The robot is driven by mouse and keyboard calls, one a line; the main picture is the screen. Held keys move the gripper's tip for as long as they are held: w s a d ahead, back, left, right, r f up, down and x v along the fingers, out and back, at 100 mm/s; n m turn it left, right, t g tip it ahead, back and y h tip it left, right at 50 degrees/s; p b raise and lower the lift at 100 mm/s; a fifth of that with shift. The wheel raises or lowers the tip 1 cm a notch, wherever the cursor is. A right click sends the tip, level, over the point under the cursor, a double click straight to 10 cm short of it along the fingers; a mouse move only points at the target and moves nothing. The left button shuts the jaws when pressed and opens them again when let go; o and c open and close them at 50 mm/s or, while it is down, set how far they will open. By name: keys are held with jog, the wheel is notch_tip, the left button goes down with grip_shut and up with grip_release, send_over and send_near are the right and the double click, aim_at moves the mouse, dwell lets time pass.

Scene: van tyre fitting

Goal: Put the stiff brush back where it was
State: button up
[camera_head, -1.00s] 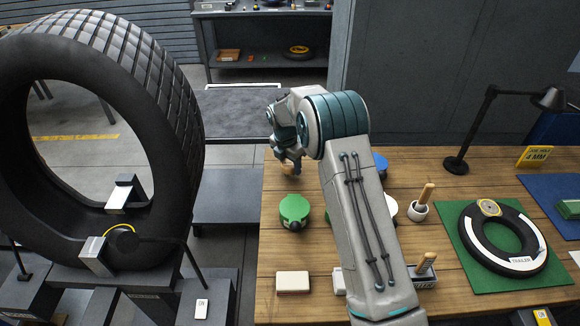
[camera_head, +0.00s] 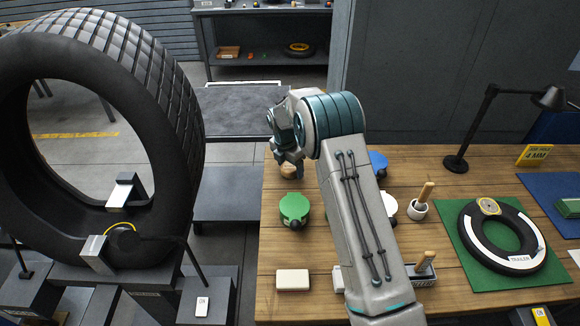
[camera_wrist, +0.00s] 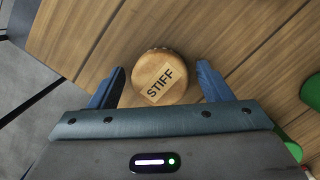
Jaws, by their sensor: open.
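The stiff brush shows in the wrist view as a round wooden top (camera_wrist: 160,77) labelled "STIFF". It lies between the two fingers of my gripper (camera_wrist: 158,88), which are spread apart, with a visible gap at least on the right. In the head view the brush (camera_head: 289,169) is a small wooden shape near the back left edge of the wooden table (camera_head: 300,247). My gripper (camera_head: 289,158) is just above and around it, partly hiding it.
A green round container (camera_head: 294,207) stands in front of the brush. A blue one (camera_head: 379,163) is partly behind my arm. A white cup (camera_head: 418,211) and a grey box (camera_head: 424,278) hold wooden handles. A white block (camera_head: 292,280) lies near the front.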

aim_at(286, 169)
notch_tip(286, 169, up, 12)
jog(key=s+a+b, duration=0.1)
jog(key=b, duration=0.1)
jog(key=s+d+r+m, duration=0.5)
jog(key=s+r+m, duration=0.1)
jog(key=s+r, duration=0.2)
jog(key=s+d+r+m+t, duration=0.1)
jog(key=s+d+r+m, duration=0.35)
jog(key=s+m, duration=0.4)
jog(key=s+d+f+m, duration=0.1)
jog(key=s+d+m, duration=0.1)
jog(key=s+m, duration=0.4)
jog(key=s+d+f+m+t+y, duration=0.1)
jog(key=s+d+m, duration=0.2)
jog(key=s, duration=1.3)
jog(key=shift+s+d+f+m, duration=0.2)
jog(key=shift+f+m, duration=0.2)
jog(key=shift+m, duration=1.35)
